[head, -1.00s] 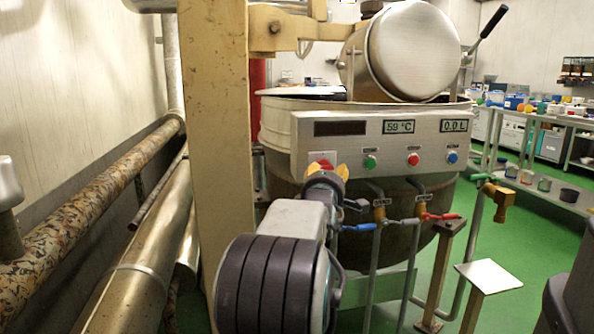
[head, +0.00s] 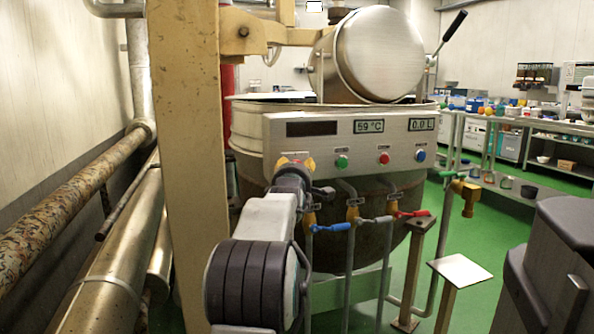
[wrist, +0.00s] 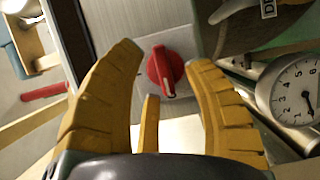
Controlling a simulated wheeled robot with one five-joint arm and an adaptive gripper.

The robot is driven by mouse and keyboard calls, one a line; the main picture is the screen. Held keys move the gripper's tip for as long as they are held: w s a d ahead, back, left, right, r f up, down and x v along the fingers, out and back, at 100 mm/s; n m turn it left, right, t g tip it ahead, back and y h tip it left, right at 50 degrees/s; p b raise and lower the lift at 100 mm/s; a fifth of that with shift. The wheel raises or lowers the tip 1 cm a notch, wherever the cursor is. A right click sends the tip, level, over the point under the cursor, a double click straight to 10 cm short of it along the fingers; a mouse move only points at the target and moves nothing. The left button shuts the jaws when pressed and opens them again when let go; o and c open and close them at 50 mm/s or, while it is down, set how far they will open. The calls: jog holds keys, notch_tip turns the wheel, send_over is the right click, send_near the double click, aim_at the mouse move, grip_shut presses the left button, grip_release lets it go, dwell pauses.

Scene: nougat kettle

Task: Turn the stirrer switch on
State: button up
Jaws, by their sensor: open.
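The stirrer switch appears to be the red rotary knob (wrist: 163,72) on a metal panel in the wrist view. Its pale pointer mark faces the lower edge of the picture. My gripper (wrist: 165,60) is open, with yellow fingers on the left and right of the knob and a third finger below it. I cannot tell whether any finger touches it.
Green (head: 341,162), red (head: 384,158) and blue (head: 420,155) buttons sit to the right on the panel. Valves with blue (head: 331,227) and red (head: 411,213) handles are below. A beige column (head: 185,160) stands to the left. A dial gauge (wrist: 300,92) is at right in the wrist view.

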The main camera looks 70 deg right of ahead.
jog(key=shift+w+d, duration=0.1)
jog(key=shift+d, duration=0.4)
jog(key=shift+c, duration=0.3)
grip_shut()
